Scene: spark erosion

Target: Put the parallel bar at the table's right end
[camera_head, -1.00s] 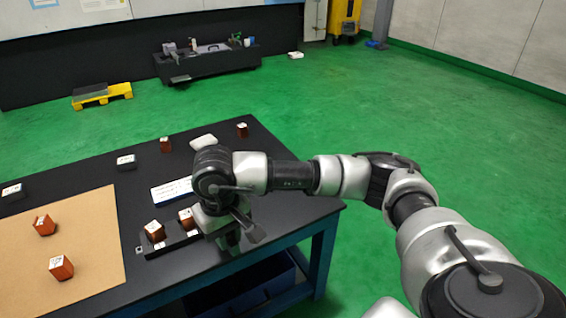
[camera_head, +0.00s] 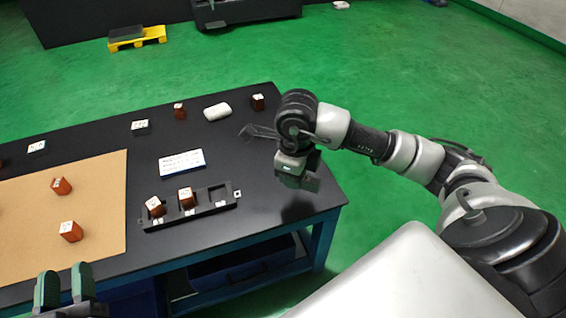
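I cannot pick out the parallel bar with certainty. My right gripper (camera_head: 299,182) points down above the bare right end of the black table (camera_head: 240,172). Its fingers are dark against the black top, so whether it is open or holds something is unclear. My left gripper (camera_head: 65,288) shows at the bottom left, in front of the table's near edge. Its two green-padded fingers stand apart with nothing between them.
A black holder (camera_head: 221,203) carries two copper-coloured blocks. A blue-white card (camera_head: 182,163), a white cloth (camera_head: 217,111) and a dark block (camera_head: 140,127) lie behind it. A tan mat (camera_head: 100,198) bears copper-coloured blocks.

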